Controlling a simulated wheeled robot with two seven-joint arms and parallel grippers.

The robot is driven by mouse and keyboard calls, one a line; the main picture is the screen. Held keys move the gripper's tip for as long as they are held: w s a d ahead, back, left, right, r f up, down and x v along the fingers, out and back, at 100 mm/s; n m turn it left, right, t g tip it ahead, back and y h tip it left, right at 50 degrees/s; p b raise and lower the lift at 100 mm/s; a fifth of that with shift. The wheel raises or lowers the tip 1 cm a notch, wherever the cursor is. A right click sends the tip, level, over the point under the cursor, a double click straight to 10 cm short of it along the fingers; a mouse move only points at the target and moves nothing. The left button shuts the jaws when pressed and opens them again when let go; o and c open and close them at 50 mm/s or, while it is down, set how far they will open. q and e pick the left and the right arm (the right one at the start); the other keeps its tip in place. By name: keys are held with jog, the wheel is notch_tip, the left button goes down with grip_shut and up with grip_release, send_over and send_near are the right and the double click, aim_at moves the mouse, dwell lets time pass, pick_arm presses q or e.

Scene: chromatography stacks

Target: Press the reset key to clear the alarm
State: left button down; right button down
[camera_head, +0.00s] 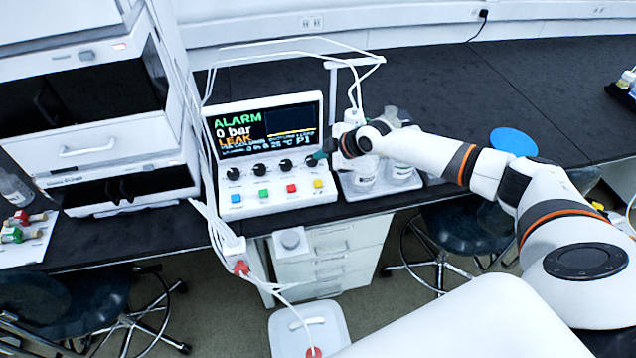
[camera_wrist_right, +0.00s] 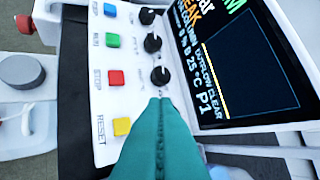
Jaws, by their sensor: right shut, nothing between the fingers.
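The control unit (camera_head: 226,203) stands on the dark bench with its screen (camera_head: 265,130) reading ALARM, 0 bar and LEAK. The reset key is a yellow square (camera_head: 318,184) at the right end of the key row. In the right wrist view the yellow reset key (camera_wrist_right: 122,126) lies beside the label RESET, left of my fingers. My right gripper (camera_head: 320,157) has teal fingers, shut and empty, over the right end of the knob row. In the wrist view its fingertips (camera_wrist_right: 160,101) cover the panel just below a black knob (camera_wrist_right: 160,76). Whether they touch the panel cannot be told. My left gripper is not visible.
Blue (camera_head: 236,198), green (camera_head: 264,193) and red (camera_head: 291,188) keys sit left of the reset key. Bottles (camera_head: 401,172) stand on a tray right of the unit, under my right wrist. White tubes run above and left of the unit. The bench behind is mostly clear.

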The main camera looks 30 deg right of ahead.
aim_at(322, 185)
notch_tip(322, 185, down, 8)
jog(key=b, duration=0.5)
jog(key=shift+f+b, duration=0.25)
jog(key=shift+b, duration=0.35)
dwell(1.3)
jog(key=shift+f+b, duration=0.35)
jog(key=shift+b, duration=0.15)
jog(key=shift+f+b, duration=0.6)
dwell(0.5)
jog(key=shift+r, duration=0.1)
jog(key=shift+r+p, duration=0.6)
jog(key=shift+r, duration=0.3)
jog(key=shift+r+p, duration=1.8)
jog(key=shift+r, duration=0.7)
